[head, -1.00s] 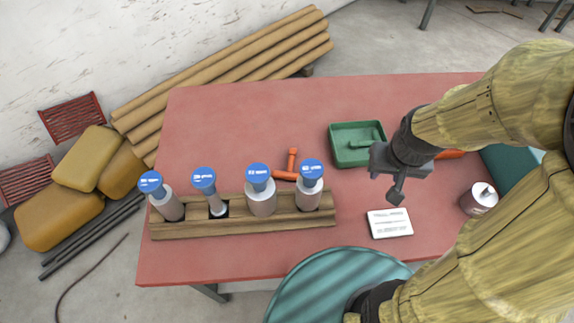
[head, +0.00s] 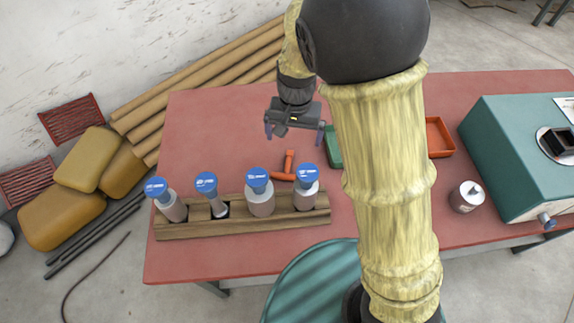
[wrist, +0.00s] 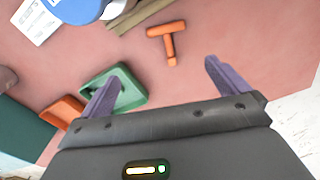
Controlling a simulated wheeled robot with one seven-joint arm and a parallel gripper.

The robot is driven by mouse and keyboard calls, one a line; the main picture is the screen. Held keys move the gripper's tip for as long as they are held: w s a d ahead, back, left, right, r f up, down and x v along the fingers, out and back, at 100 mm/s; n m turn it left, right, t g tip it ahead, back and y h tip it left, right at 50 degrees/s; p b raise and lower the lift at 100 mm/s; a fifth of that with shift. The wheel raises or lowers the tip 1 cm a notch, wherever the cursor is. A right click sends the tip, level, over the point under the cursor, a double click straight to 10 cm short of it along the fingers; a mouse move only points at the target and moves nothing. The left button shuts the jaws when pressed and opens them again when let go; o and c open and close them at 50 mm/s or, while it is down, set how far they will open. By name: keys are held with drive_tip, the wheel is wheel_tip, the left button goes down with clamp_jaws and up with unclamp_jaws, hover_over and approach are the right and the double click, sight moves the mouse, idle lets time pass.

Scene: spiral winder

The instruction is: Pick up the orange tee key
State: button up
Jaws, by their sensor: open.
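The orange tee key (head: 288,167) lies on the red table behind the wooden rack, partly hidden by the blue-capped cylinders in the head view. In the wrist view the whole tee key (wrist: 167,38) shows, lying flat and apart from my fingers. My gripper (head: 294,132) is open and empty above the table, behind the tee key. In the wrist view its two purple fingers (wrist: 160,82) are spread wide, with the tee key beyond them near the top middle.
A wooden rack (head: 240,227) holds several blue-capped cylinders in front of the tee key. A green tray (head: 334,152) stands to its right, partly behind my arm. An orange tray (head: 438,138), a white can (head: 466,196) and a teal machine (head: 510,150) are farther right. The table's back left is clear.

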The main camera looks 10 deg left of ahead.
drive_tip(key=shift+a, duration=1.1)
drive_tip(key=shift+f, duration=0.1)
hover_over(286, 174)
drive_tip(key=f, duration=1.2)
drive_tip(key=shift+w+a, duration=0.1)
drive_tip(key=shift+w, duration=0.3)
drive_tip(key=shift+f, duration=0.1)
drive_tip(key=f, duration=0.3)
drive_tip(key=f+p, duration=0.1)
drive_tip(key=f, duration=0.1)
drive_tip(key=shift+s, duration=0.3)
